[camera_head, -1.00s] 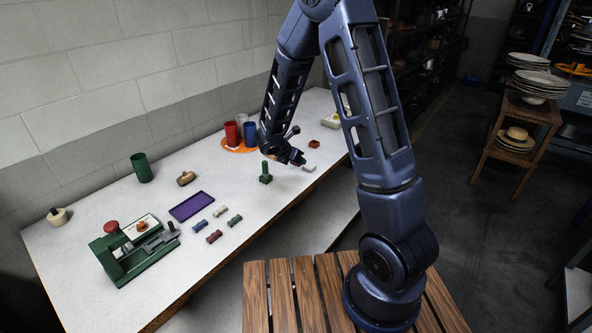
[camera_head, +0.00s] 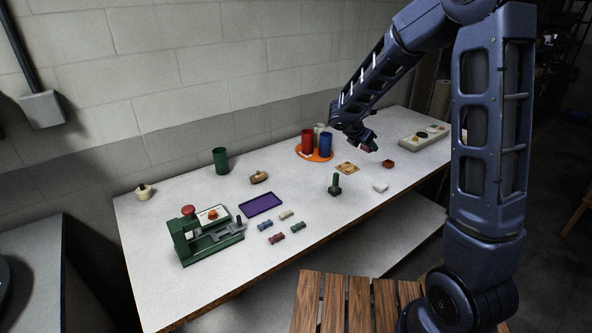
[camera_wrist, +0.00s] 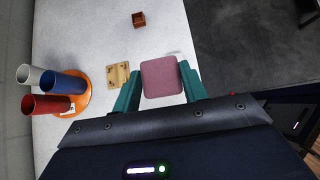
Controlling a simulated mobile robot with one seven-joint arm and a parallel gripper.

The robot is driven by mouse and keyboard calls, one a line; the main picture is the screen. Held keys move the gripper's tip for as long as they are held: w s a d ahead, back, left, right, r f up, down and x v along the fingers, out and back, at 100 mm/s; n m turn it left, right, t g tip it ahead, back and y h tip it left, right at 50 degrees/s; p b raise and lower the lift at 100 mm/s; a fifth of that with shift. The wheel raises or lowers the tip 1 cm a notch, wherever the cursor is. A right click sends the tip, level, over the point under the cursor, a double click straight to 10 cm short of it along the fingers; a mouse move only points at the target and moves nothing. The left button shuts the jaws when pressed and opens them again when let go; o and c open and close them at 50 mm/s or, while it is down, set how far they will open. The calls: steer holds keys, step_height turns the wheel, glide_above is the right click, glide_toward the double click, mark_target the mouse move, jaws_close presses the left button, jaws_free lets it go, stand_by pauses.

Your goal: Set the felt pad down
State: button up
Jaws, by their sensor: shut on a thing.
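My gripper (camera_wrist: 161,92) is shut on the felt pad (camera_wrist: 161,77), a dusty pink square with rounded corners held between the teal fingers in the wrist view. In the head view my gripper (camera_head: 369,146) is over the right part of the white table (camera_head: 318,215), and the pad is too small there to make out clearly. The pad seems to be held above the tabletop, not resting on it. A flat tan wooden plate (camera_head: 347,168) lies on the table near my gripper; it also shows in the wrist view (camera_wrist: 118,75), left of the pad.
A red-brown open box (camera_head: 388,164) and a white block (camera_head: 380,187) lie nearby. Red and blue cups (camera_head: 326,144) stand on an orange disc. A green post (camera_head: 335,184) stands forward. A green press (camera_head: 208,242), purple tray (camera_head: 262,204) and several small blocks are further left.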

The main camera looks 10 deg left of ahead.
steer(key=w+a, duration=0.3)
steer(key=a, duration=0.9)
steer(key=w+a, duration=0.3)
steer(key=a, duration=0.9)
steer(key=w+a, duration=0.4)
steer(key=a, duration=0.8)
steer(key=f, duration=2)
steer(key=shift+s+a+f, duration=0.1)
steer(key=shift+s, duration=0.1)
steer(key=shift+f, duration=0.1)
steer(key=o, duration=1)
